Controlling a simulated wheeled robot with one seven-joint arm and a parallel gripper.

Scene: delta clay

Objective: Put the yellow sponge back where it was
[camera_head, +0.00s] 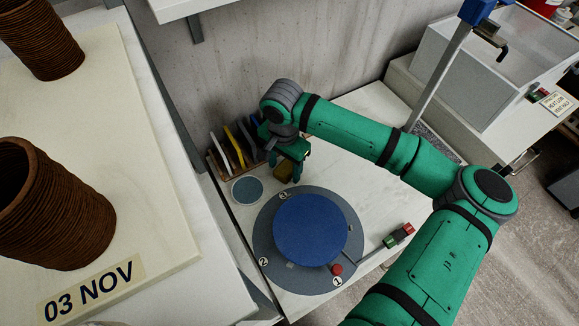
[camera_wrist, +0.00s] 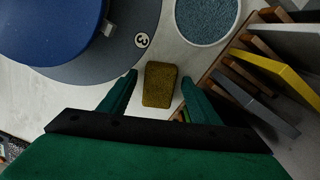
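The yellow sponge (camera_head: 284,172) is a dark yellow block on the white table, between the grey ring of the turntable and the slotted wooden rack. In the wrist view the sponge (camera_wrist: 160,85) lies between my two green fingers, with a gap on each side. My gripper (camera_head: 289,162) is open above the sponge, and its fingers partly hide it in the head view. The gripper (camera_wrist: 160,78) also shows in the wrist view.
The wooden rack (camera_head: 217,170) holds several upright slabs, one of them yellow (camera_head: 234,147). A round grey-blue disc (camera_head: 247,190) lies beside it. The turntable (camera_head: 310,228) has a blue top and numbered marks. A shelf with brown ribbed pots (camera_head: 50,210) stands at left.

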